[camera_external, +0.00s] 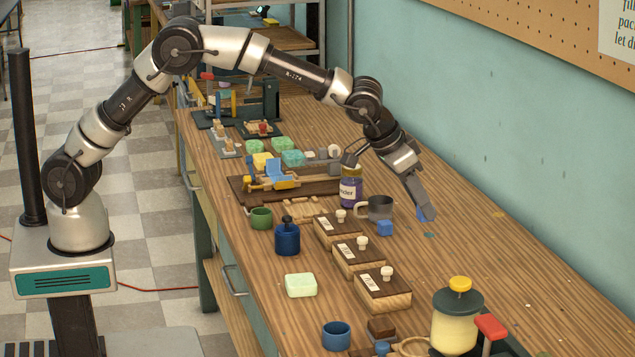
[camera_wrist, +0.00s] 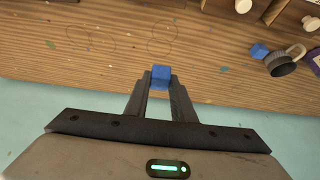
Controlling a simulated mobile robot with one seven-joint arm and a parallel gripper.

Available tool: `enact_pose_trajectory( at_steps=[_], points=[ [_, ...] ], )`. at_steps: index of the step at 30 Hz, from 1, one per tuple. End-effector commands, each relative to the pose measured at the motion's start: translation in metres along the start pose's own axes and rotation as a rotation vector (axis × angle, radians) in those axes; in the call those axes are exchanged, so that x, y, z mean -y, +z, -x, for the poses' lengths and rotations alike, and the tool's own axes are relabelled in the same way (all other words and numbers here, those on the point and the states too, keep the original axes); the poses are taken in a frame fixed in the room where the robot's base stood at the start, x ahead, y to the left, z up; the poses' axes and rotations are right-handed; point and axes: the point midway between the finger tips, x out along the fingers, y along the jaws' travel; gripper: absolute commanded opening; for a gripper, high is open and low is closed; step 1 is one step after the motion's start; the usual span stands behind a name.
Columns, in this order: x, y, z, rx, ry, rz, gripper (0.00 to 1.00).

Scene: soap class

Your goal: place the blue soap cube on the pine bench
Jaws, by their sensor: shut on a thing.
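My gripper (camera_external: 423,208) is over the right part of the pine bench (camera_external: 480,245), near the teal wall, pointing down. It is shut on a blue soap cube (camera_external: 427,215). In the wrist view the held cube (camera_wrist: 161,73) sits between the two dark fingertips (camera_wrist: 160,84), with bare wood beyond it. I cannot tell whether its underside touches the bench. A second blue cube (camera_external: 385,228) lies on the bench to the left of the gripper, beside a grey mug; it also shows in the wrist view (camera_wrist: 259,51).
The grey mug (camera_external: 379,208) and a purple-labelled jar (camera_external: 350,190) stand left of my gripper. Several lidded wooden boxes (camera_external: 383,292) run toward the front. A yellow dispenser (camera_external: 455,325) stands at the front. Wood right of the boxes is clear, apart from small flecks.

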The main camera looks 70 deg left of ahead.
Motion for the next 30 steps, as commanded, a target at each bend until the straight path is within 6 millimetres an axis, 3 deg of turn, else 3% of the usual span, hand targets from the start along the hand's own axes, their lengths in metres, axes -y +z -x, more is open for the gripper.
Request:
enact_pose_trajectory(
  at_steps=[7, 15, 24, 30],
  points=[
    [-0.001, 0.021, -0.034, 0.003, 0.000, -0.002, 0.01],
    [-0.001, 0.028, -0.047, 0.002, 0.000, -0.001, 0.01],
    [-0.001, 0.053, -0.091, 0.003, 0.000, -0.002, 0.01],
    [-0.001, 0.061, -0.104, 0.002, 0.000, 0.000, 0.01]
  ],
)
